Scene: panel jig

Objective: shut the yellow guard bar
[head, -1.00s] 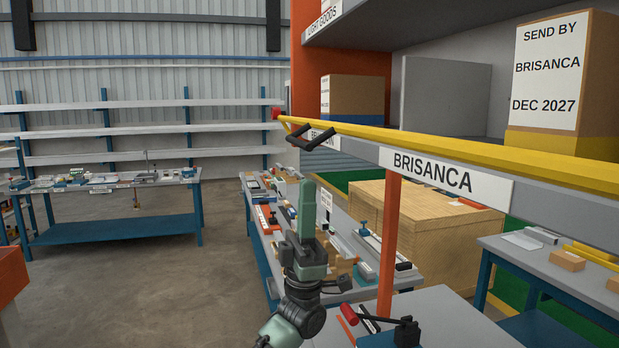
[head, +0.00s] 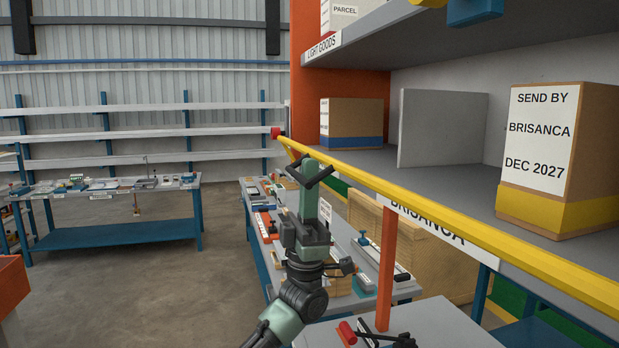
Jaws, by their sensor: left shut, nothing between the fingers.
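The yellow guard bar (head: 430,218) runs along the front of the shelf, from its red end (head: 277,133) beside the orange upright to the lower right edge of the head view. A black handle (head: 322,176) shows on the bar near that end. My left gripper (head: 310,166) points up, with its green fingers shut and empty. Its tips overlap the handle and the lower edge of the bar in the picture. I cannot tell whether they touch. My right gripper is not in view.
A cardboard box (head: 545,155), a grey divider (head: 443,127) and a smaller box (head: 352,122) stand on the shelf behind the bar. An orange post (head: 387,268) and a grey bench (head: 430,328) are below. Open floor (head: 150,295) lies to the left.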

